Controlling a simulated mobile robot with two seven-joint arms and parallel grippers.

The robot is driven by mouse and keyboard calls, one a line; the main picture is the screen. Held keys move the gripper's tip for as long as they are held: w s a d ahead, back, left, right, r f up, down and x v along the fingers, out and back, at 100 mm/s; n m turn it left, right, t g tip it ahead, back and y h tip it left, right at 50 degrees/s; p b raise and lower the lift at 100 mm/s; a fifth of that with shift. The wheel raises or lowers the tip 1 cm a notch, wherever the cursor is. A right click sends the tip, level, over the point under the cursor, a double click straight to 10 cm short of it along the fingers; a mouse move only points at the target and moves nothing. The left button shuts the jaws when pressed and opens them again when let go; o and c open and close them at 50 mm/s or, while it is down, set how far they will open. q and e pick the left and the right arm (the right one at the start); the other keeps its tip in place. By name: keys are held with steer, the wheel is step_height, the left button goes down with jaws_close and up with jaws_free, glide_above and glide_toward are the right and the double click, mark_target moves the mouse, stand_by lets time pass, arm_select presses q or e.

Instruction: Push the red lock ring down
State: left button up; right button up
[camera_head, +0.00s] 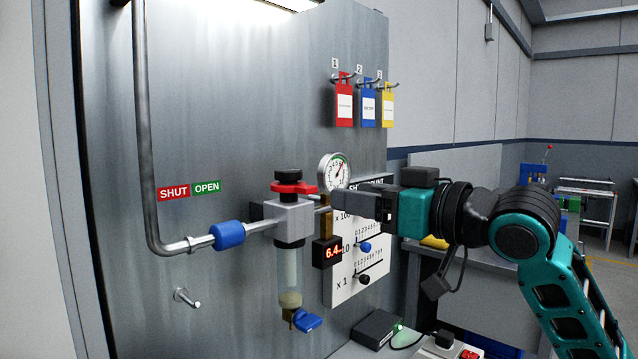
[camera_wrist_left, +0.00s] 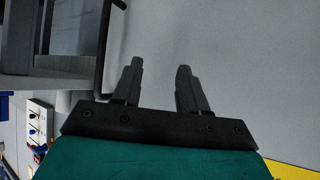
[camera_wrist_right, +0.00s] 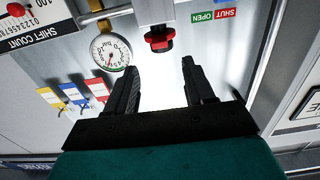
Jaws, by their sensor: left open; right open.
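The red lock ring (camera_head: 293,188) sits under a black knob (camera_head: 288,175) on top of the grey regulator body (camera_head: 289,216). In the right wrist view the red ring (camera_wrist_right: 160,42) lies beyond the fingertips, roughly between their lines. My right gripper (camera_head: 326,203) comes in from the right, its fingers pointing left, just right of the ring and about level with the regulator body. It is open and empty in the right wrist view (camera_wrist_right: 160,70). Whether it touches anything is hard to tell. My left gripper (camera_wrist_left: 160,66) is open and empty, before a plain grey surface.
A pressure gauge (camera_head: 335,170) and a red digital display (camera_head: 331,252) are close by the right gripper. A pipe with a blue collar (camera_head: 228,235) joins the regulator from the left. A clear bowl (camera_head: 290,267) hangs below. Coloured tags (camera_head: 344,105) hang at upper right.

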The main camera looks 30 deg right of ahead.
mark_target(313, 189)
steer(key=p+x, duration=0.1)
steer(key=x, duration=0.7)
steer(key=shift+p, duration=0.3)
steer(key=shift+s, duration=0.1)
steer(key=shift+c, duration=0.5)
